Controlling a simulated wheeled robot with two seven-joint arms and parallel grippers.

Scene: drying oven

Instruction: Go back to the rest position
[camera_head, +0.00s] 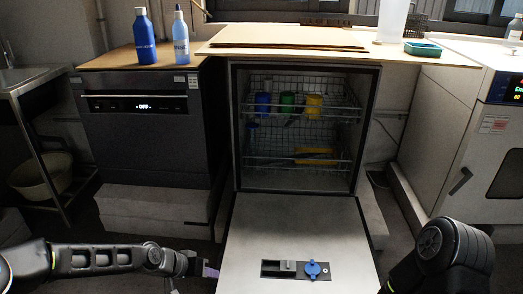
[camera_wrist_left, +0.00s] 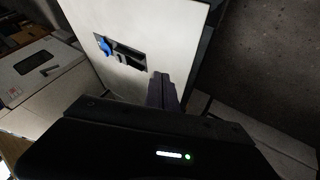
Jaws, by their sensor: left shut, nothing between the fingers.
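My left gripper (camera_head: 210,271) is low in the head view, just left of the lowered oven door (camera_head: 295,225). Its fingers are shut and empty. In the left wrist view the closed fingers (camera_wrist_left: 163,90) point toward the door's pale inner face (camera_wrist_left: 150,25); I cannot tell whether they touch it. My right arm (camera_head: 450,255) shows at the lower right, but its gripper is out of view. The drying oven (camera_head: 235,150) stands open in the middle, with two wire racks (camera_head: 300,163) inside.
Blue, green and yellow cups (camera_head: 314,106) stand on the upper rack; a yellow item (camera_head: 315,155) lies on the lower one. A dark appliance (camera_head: 140,135) stands left, with two blue bottles (camera_head: 145,38) above. A white cabinet (camera_head: 470,120) stands right. A basin (camera_head: 40,175) sits far left.

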